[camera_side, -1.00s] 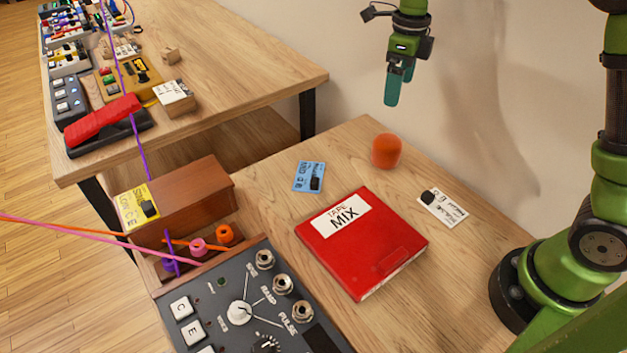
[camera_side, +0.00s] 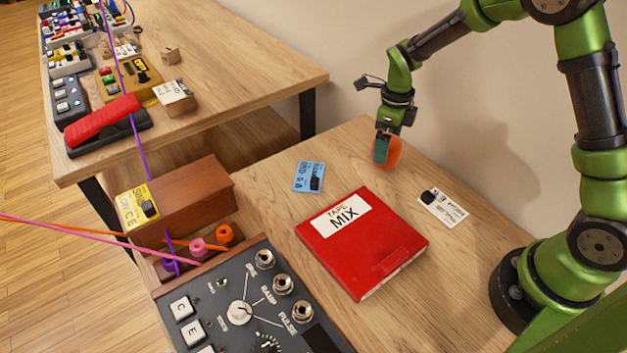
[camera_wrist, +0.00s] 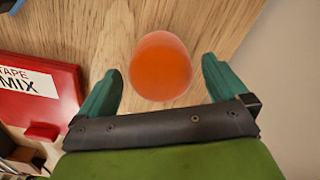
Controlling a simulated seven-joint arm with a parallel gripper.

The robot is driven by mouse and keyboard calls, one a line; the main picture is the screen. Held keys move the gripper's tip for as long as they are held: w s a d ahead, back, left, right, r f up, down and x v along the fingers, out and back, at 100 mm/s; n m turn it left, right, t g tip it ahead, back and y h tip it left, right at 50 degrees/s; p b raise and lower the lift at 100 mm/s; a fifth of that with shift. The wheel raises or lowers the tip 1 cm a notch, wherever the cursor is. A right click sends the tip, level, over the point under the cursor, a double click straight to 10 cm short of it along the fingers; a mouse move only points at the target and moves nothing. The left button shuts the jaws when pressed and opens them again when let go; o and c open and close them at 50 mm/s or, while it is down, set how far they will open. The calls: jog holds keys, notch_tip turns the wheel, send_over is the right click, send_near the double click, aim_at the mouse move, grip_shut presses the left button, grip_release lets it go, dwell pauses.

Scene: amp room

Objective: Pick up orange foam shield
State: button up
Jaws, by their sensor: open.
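The orange foam shield (camera_side: 395,153) is a rounded orange piece standing on the wooden table near its back edge. In the side view my gripper (camera_side: 382,150) is down at it, and a teal finger hides part of its left side. In the wrist view the foam shield (camera_wrist: 160,66) lies ahead of and between the two teal fingertips. My gripper (camera_wrist: 160,82) is open there, with a gap on each side of the shield. I cannot tell whether a finger touches it.
A red TAPE MIX box (camera_side: 362,245) lies in front of the shield. A blue card (camera_side: 309,176) lies to the left and a white card (camera_side: 442,207) to the right. A grey synth panel (camera_side: 235,300) and wooden box (camera_side: 185,193) stand further left. A wall rises behind.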

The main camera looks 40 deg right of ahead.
jog(key=shift+f, duration=0.95)
jog(key=shift+c, duration=0.3)
jog(key=c, duration=1)
jog(key=shift+r, duration=0.15)
